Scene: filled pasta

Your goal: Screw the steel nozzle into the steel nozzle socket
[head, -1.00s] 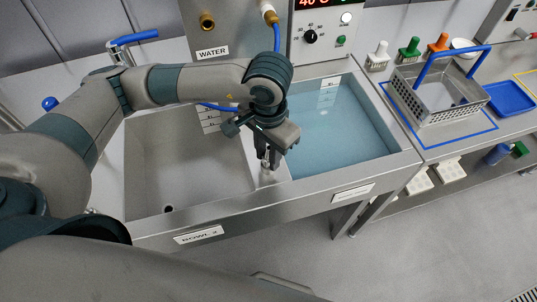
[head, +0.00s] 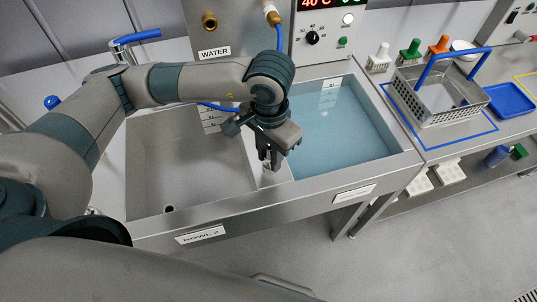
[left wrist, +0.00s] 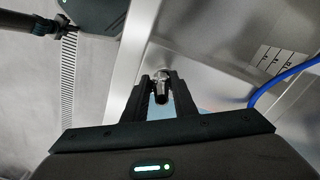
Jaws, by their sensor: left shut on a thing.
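My left gripper (head: 269,165) points down over the divider (head: 277,178) between the two sink basins. It is shut on a small steel piece, which looks like the steel nozzle (left wrist: 161,93), seen between the fingers in the left wrist view. A pale metal part below the fingertips shows at the divider in the head view; it may be the steel nozzle socket, but the fingers partly hide it. I cannot tell whether the nozzle touches or sits in the socket. My right gripper is not in view.
The left basin (head: 180,165) is empty; the right basin (head: 345,130) holds water. A blue hose (left wrist: 285,82) runs close to the gripper. A perforated basket (head: 440,100) with a blue handle and a blue tray (head: 508,98) stand on the right counter.

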